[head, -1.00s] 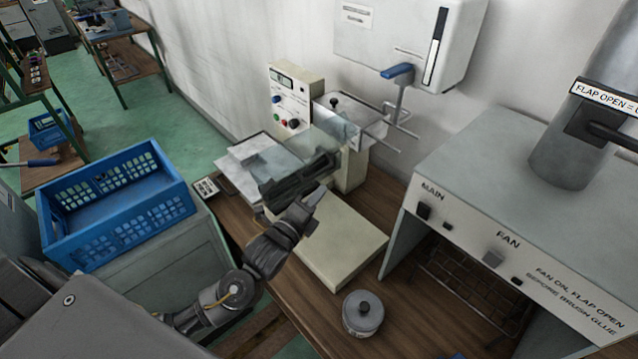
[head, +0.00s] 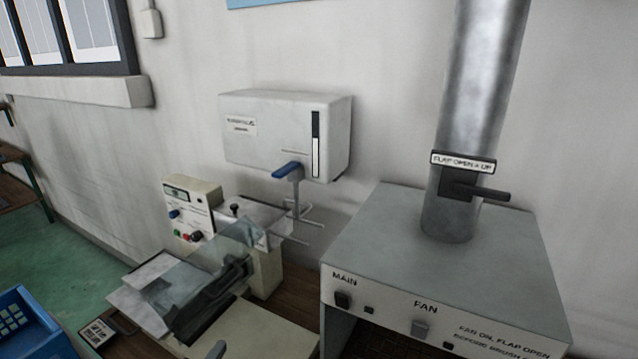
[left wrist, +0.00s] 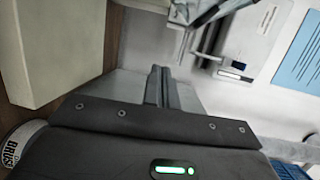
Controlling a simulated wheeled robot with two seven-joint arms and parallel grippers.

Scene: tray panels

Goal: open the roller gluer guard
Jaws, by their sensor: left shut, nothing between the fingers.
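The roller gluer (head: 192,205) stands against the wall at the left of the bench, with a cream control box, a dial and coloured buttons. Its clear guard (head: 238,240) is a see-through panel over the front of the machine; how far it is tilted is hard to tell. My left gripper (head: 212,298) is dark and sits just in front of the guard, partly covering it. Its shut, empty fingers (left wrist: 158,80) show in the left wrist view. Whether they touch the guard cannot be seen. My right gripper is not in view.
A wall box (head: 285,135) with a blue lever hangs above the gluer. A grey fan hood (head: 440,270) with a metal duct (head: 480,100) stands to the right. A blue crate (head: 25,325) is at lower left. A pot (left wrist: 20,145) shows in the left wrist view.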

